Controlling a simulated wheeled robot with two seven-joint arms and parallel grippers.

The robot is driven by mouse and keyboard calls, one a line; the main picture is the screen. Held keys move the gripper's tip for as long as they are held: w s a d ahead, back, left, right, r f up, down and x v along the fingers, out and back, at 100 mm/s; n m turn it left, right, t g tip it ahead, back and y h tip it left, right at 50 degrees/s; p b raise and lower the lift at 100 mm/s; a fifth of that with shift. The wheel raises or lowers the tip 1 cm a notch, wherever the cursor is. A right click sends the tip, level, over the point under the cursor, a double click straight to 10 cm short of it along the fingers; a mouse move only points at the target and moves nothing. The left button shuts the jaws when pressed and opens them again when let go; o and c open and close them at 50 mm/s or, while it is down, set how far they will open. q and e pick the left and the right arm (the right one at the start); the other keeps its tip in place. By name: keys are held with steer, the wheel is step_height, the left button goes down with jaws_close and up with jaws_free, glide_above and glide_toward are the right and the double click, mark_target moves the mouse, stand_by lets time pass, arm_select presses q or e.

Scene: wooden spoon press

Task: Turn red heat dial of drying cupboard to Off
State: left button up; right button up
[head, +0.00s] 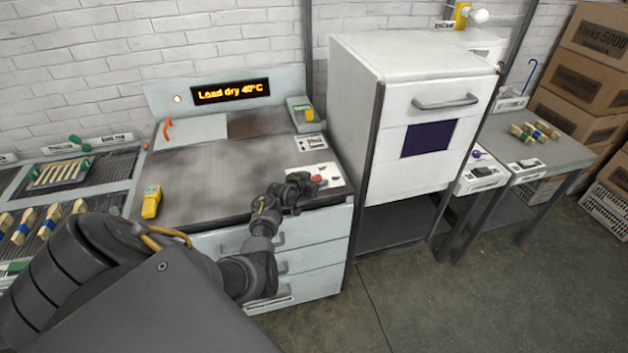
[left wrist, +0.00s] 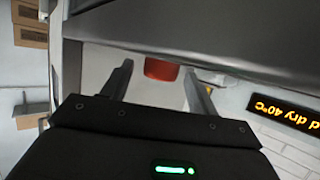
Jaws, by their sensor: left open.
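The red heat dial (head: 317,178) sits on a pale control panel (head: 328,171) at the front right corner of the grey bench. My left gripper (head: 300,187) is just in front of the dial in the head view, partly hiding the panel. In the left wrist view, the red dial (left wrist: 161,69) lies between the two spread fingertips, with clear gaps on both sides. The gripper is open and holds nothing. The dial's pointer and markings cannot be read. The white cupboard (head: 387,165) stands right of the bench, its door closed. My right gripper is out of view.
A lit display (head: 230,91) behind the bench reads "Load dry 40°C"; it also shows in the left wrist view (left wrist: 287,112). A yellow device (head: 151,202) lies on the bench's front left. The bench's middle is clear. A side table (head: 560,152) stands right.

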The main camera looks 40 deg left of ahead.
arm_select(q)
steer(key=c, duration=1)
